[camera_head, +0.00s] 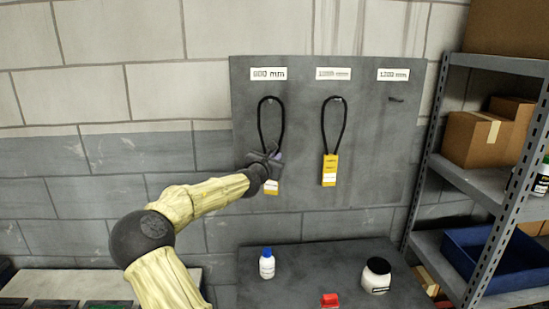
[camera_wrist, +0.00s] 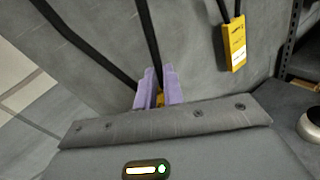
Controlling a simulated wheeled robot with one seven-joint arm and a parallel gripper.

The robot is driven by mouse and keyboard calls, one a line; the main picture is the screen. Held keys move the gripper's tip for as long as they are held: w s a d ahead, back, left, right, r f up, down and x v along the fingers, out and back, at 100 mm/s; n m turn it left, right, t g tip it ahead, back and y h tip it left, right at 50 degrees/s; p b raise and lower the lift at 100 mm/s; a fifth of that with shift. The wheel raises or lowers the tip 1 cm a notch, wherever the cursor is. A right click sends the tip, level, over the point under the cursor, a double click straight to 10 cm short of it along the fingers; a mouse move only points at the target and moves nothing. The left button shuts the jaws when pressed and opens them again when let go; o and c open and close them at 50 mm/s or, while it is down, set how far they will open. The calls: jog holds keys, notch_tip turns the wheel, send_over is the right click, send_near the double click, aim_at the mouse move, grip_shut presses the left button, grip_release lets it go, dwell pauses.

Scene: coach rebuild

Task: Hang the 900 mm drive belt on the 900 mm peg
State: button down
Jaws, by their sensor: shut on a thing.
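A black drive belt (camera_head: 260,125) forms a narrow upright loop on the grey board, below the left label (camera_head: 269,74), which appears to read 900 mm. The loop's top is at the left peg's place; the peg itself is too small to make out. A yellow tag (camera_head: 271,188) hangs at the belt's lower end. My gripper (camera_head: 273,158) is at the bottom of this loop, just above the tag. In the wrist view my gripper's purple fingers (camera_wrist: 158,90) are shut on the belt's lower end, with a bit of yellow between them. Two belt strands (camera_wrist: 146,35) run up from there.
A second belt (camera_head: 323,125) with a yellow tag (camera_head: 329,170) hangs on the middle peg. The right peg (camera_head: 396,99) is bare. Below are a bench (camera_head: 320,258), a blue-capped bottle (camera_head: 267,264), a white jar (camera_head: 376,276) and a red item (camera_head: 329,300). A metal shelf (camera_head: 470,180) stands right.

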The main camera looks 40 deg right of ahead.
jog(key=w+d+f+p, duration=0.1)
jog(key=w+d+p, duration=0.1)
jog(key=w+d, duration=0.2)
jog(key=shift+w, duration=0.3)
dwell(0.8)
dwell(0.4)
jog(key=c, duration=1.4)
grip_release()
jog(key=shift+f, duration=0.1)
jog(key=shift+c, duration=0.2)
jog(key=b+v, duration=0.7)
jog(key=v, duration=1)
jog(key=shift+a+b, duration=0.25)
jog(key=shift+b, duration=0.05)
